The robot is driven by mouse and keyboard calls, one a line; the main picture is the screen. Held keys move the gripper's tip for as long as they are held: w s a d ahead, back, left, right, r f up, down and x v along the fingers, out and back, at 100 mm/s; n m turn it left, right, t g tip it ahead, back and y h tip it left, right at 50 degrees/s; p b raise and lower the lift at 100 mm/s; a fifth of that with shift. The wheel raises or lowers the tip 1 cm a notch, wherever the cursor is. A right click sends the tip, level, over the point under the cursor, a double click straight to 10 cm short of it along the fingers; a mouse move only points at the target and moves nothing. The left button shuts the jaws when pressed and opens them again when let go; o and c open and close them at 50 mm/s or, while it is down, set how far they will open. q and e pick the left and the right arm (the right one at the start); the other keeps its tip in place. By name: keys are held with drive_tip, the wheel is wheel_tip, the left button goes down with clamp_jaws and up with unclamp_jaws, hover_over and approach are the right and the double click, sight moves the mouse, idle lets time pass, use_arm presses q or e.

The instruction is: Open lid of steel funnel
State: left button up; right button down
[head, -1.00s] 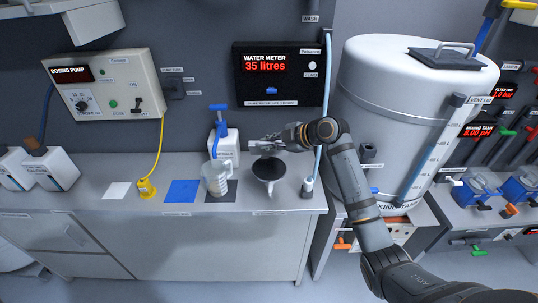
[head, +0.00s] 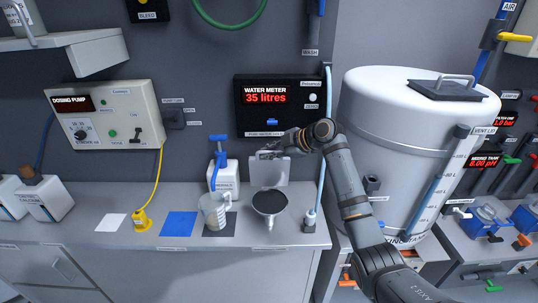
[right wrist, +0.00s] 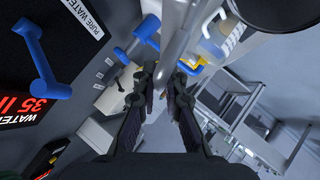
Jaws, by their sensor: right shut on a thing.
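The steel funnel (head: 269,203) stands on the bench in the head view, with its dark round mouth uncovered. Its grey lid (head: 268,174) stands about upright behind the mouth. My right gripper (head: 270,154) is at the lid's top edge and is shut on the lid's handle. In the right wrist view a grey metal bar (right wrist: 176,45) runs between the fingers (right wrist: 166,88), and part of the dark funnel mouth (right wrist: 280,10) shows at the top right. My fingers partly hide the grip. My left gripper is in neither current view.
A clear jug (head: 213,208) stands left of the funnel, with a blue-topped pump bottle (head: 224,172) behind it. A small bottle (head: 309,220) stands to the right. The water meter (head: 280,105) is on the wall behind. The large white tank (head: 400,140) stands right, beside my arm.

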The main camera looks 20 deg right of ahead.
drive_tip(key=c, duration=1.4)
unclamp_jaws()
drive_tip(key=v, duration=1.2)
drive_tip(key=shift+w, duration=0.1)
drive_tip(key=shift+d, duration=0.1)
